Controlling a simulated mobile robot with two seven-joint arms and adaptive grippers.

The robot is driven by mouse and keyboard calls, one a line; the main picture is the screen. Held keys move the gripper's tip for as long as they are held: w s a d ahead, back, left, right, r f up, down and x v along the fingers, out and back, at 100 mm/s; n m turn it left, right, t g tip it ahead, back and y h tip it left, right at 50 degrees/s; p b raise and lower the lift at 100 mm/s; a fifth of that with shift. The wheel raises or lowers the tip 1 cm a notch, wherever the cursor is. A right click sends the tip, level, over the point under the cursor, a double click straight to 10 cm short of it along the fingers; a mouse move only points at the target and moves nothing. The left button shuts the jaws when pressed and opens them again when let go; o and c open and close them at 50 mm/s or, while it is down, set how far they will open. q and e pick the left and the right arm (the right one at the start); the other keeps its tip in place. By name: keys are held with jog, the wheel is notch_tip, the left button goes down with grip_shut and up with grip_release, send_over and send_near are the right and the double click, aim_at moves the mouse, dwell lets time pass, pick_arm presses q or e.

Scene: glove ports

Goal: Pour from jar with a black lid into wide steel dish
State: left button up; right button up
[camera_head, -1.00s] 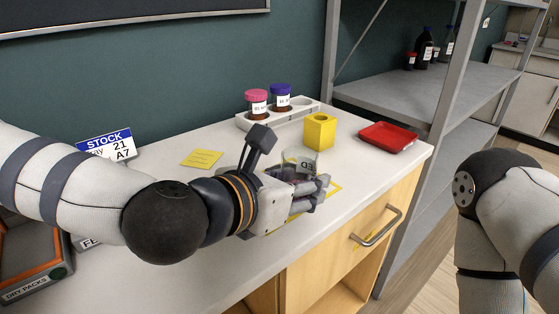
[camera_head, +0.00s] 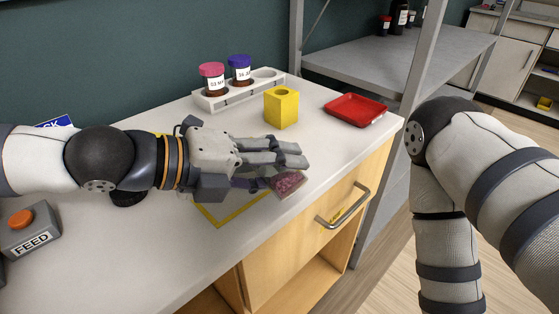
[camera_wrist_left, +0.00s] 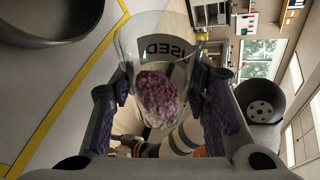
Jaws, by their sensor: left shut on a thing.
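My left gripper (camera_head: 275,168) is shut on a clear container (camera_head: 288,184) with pinkish granules in it, tilted well over above the bench. In the left wrist view the container (camera_wrist_left: 157,95) sits between the finger pads, its dark label ending in "SED", the granules gathered in a clump inside. No black lid shows on it. A dark round vessel (camera_wrist_left: 45,38) shows at the upper left of the wrist view; I cannot tell whether it is the steel dish. A black round object (camera_head: 128,199) is partly hidden under my left forearm. My right gripper is out of view.
A yellow taped outline (camera_head: 222,217) lies under the gripper. Behind are a white rack (camera_head: 247,94) with pink-lidded (camera_head: 212,77) and blue-lidded (camera_head: 240,70) jars, a yellow block (camera_head: 281,108) and a red tray (camera_head: 355,110). A FEED button box (camera_head: 30,232) stands at left.

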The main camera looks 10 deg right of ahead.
pick_arm(q)
jog(key=shift+w+r, duration=0.1)
jog(key=shift+r, duration=0.1)
jog(key=shift+w+a+n+h, duration=0.1)
jog(key=shift+w+n+h, duration=0.1)
jog(key=shift+n+h, duration=0.15)
jog(key=shift+w+a+n+g+b, duration=0.1)
jog(key=shift+n+g+b, duration=0.35)
jog(key=shift+g+b, duration=0.1)
jog(key=shift+w+a+r+n+g+h+b, duration=0.2)
jog(key=shift+w+n+g+h+b, duration=0.1)
jog(key=shift+n+h+b, duration=0.3)
jog(key=shift+s+r, duration=0.1)
jog(key=shift+r, duration=0.15)
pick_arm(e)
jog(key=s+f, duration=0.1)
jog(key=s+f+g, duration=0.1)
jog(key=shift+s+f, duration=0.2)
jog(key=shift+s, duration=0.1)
pick_arm(q)
jog(key=shift+w+a+r+n+h+p, duration=0.1)
jog(key=shift+w+r+n+h+p, duration=0.1)
jog(key=shift+r+n+h+p, duration=0.1)
jog(key=shift+w+a+n, duration=0.1)
jog(key=shift+n, duration=0.3)
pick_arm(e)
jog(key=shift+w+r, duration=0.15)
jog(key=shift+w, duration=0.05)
